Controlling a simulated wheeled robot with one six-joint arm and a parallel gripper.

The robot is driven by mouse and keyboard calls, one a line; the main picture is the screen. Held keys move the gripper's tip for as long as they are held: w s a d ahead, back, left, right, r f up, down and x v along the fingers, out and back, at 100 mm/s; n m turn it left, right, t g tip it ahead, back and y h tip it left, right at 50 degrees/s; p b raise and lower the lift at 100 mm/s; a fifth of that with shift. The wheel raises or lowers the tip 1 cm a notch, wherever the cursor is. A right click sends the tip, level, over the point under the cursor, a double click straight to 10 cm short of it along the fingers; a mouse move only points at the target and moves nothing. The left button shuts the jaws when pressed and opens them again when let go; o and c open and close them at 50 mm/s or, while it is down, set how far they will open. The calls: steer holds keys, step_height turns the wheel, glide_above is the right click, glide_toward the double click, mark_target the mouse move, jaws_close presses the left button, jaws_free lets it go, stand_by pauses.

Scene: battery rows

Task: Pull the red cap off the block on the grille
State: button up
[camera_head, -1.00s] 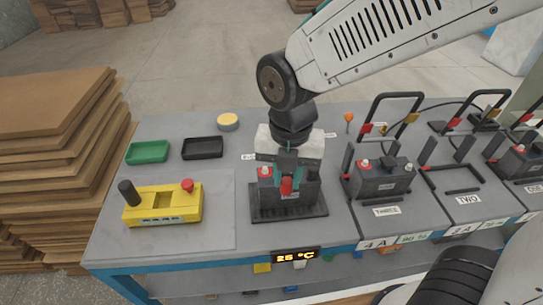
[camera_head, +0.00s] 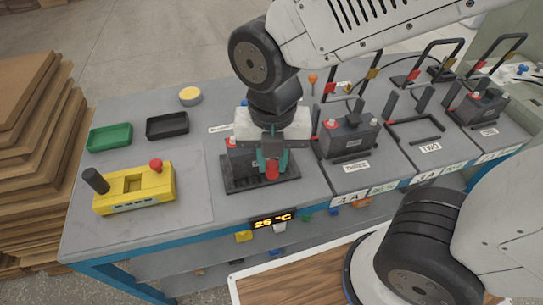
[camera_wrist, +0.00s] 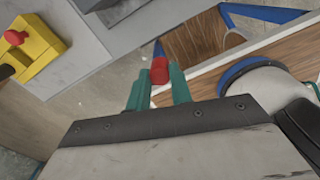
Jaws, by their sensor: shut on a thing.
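The red cap (camera_head: 272,171) is between the teal fingers of my gripper (camera_head: 272,163), which are shut on it. In the wrist view the cap (camera_wrist: 159,70) shows at the fingertips, with no block around it. In the head view the cap shows in front of the dark block (camera_head: 240,160), which sits on the black grille (camera_head: 238,187). Much of the block is hidden behind my gripper. A red terminal (camera_head: 231,142) shows on the block's left top.
A yellow device (camera_head: 135,187) with a red button stands at the left. Green (camera_head: 109,137) and black (camera_head: 167,125) trays and a yellow-topped disc (camera_head: 190,96) lie behind it. Another block (camera_head: 348,137) and handled bays stand at the right. The table's blue front edge is close.

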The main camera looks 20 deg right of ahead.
mark_target(272, 164)
steer(key=shift+r, duration=0.65)
stand_by(0.3)
steer(key=shift+r, duration=2.45)
